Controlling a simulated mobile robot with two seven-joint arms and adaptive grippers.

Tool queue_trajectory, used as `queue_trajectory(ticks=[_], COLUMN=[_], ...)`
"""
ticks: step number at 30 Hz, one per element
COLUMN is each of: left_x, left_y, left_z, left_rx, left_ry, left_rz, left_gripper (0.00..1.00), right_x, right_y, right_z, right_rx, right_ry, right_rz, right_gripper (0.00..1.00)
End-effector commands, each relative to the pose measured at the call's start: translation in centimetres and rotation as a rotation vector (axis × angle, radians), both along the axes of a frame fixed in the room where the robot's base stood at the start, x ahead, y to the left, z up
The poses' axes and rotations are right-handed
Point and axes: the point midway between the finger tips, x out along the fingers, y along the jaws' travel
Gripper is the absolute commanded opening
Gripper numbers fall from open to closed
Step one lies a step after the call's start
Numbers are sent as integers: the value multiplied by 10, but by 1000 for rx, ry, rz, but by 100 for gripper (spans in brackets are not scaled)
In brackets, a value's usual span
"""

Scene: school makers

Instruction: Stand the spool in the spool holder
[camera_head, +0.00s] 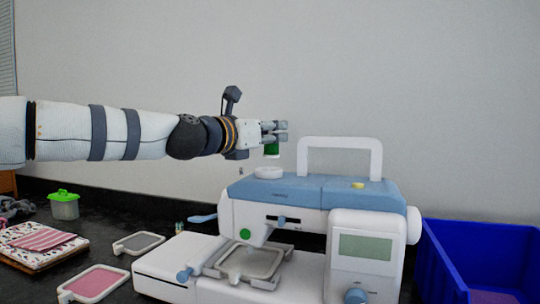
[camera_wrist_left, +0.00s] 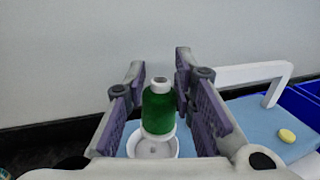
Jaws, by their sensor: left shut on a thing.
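The spool (camera_head: 271,150) is green with white ends and upright. My left gripper (camera_head: 276,132) is shut on it and holds it in the air above the sewing machine. In the left wrist view the spool (camera_wrist_left: 159,108) stands between the two purple-padded fingers of the left gripper (camera_wrist_left: 165,105). The spool holder (camera_head: 268,174) is a shallow white round cup on the machine's blue top, at its left end. A clear gap separates spool and holder in the head view. In the wrist view the holder (camera_wrist_left: 138,149) shows behind the spool's lower end, partly hidden. My right gripper is out of view.
The sewing machine (camera_head: 300,192) has a white carrying handle (camera_head: 340,142) standing right of the gripper and a yellow disc (camera_head: 357,185) on top. A blue bin (camera_head: 445,262) stands at right. Embroidery hoops (camera_head: 138,243), folded cloth and a green-lidded tub (camera_head: 64,206) lie left.

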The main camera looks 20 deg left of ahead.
Motion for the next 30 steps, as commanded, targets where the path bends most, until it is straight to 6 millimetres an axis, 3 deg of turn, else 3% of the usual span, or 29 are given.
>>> queue_trajectory(ticks=[3,6,20,21,23,30], left_x=[4,3,2,2,2,2], left_y=[8,7,7,6,6,6], left_z=[-27,-38,-44,-42,-42,-42], left_rx=[-1,-1,-2,-1,-2,-1], left_ry=[9,4,1,-1,-2,-2], left_rz=[1,1,1,1,1,2], left_gripper=[3,3,3,33,44,44], right_x=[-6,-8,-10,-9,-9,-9], right_y=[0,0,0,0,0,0], right_z=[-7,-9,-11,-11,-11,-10], right_rx=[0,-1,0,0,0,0], right_ry=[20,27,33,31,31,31], right_rz=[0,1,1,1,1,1], right_gripper=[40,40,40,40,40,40])
